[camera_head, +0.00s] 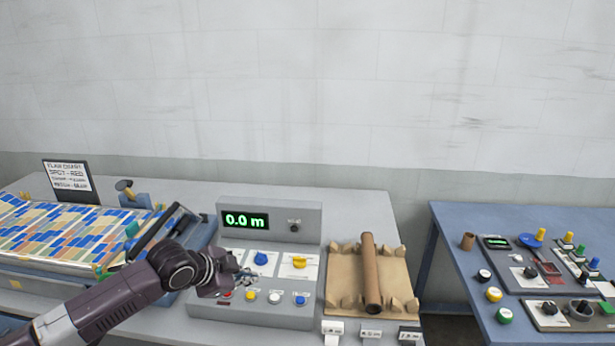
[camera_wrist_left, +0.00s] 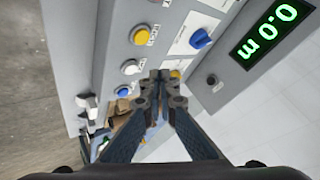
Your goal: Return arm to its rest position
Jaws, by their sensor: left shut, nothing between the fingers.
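My left gripper (camera_head: 240,277) reaches in from the left over the left part of the grey control console (camera_head: 203,309). Its fingers are shut and empty, and in the left wrist view the closed fingertips (camera_wrist_left: 160,76) show in front of the console face. I cannot tell whether they touch it. The console display (camera_head: 245,220) reads 0.0 m in green. A blue knob (camera_head: 260,258) and a yellow knob (camera_head: 299,262) sit above a row of buttons, with a yellow button (camera_head: 252,295), a white button (camera_head: 274,297) and a blue button (camera_head: 300,299). My right gripper is not in view.
A brown tube (camera_head: 370,275) lies on a cardboard cradle (camera_head: 341,292) right of the console. A patterned fabric sheet (camera_head: 60,232) and a dark chart sign (camera_head: 69,178) are at left. A blue table (camera_head: 460,215) with more controls stands at right, across a gap.

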